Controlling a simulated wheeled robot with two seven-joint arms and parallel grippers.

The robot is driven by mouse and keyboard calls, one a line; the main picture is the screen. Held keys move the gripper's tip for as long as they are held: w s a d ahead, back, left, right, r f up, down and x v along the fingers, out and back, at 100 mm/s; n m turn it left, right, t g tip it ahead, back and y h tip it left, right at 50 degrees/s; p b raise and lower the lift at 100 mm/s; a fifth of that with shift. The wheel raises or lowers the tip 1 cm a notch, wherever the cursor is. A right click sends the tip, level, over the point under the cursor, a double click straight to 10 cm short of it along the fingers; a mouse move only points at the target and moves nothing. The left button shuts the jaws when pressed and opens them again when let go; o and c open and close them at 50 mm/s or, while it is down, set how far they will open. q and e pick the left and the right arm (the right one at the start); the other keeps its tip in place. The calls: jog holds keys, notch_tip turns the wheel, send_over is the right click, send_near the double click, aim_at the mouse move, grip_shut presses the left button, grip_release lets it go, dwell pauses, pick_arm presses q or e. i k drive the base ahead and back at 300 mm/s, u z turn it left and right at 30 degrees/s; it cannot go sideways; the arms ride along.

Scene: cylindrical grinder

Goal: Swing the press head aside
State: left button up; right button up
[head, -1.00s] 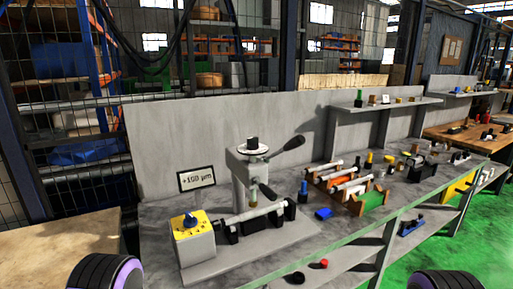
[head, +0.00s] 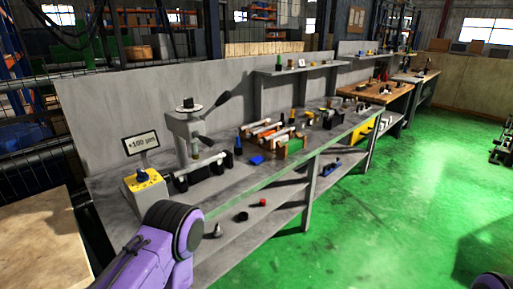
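The press head (head: 186,118) is a grey block on an upright grey column at the left end of the bench, with a dark round knob on top. The head sits above a pale shaft (head: 203,169), which lies across dark supports. A small display (head: 141,144) reading about +100 µm stands to the left, above a grey box with a yellow top (head: 145,181). Neither gripper shows. Only purple and black links of my arms show at the bottom.
The grey bench (head: 250,182) runs back to the right. A blue block (head: 256,160) and a rack of rollers (head: 275,137) stand right of the press. A lower shelf (head: 245,238) holds small parts. A wooden table (head: 42,240) is at the left. The green floor (head: 400,200) is open at right.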

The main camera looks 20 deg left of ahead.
aim_at(193, 130)
jog(key=z, duration=0.55)
jog(key=i, duration=1.35)
jog(key=u, duration=0.4)
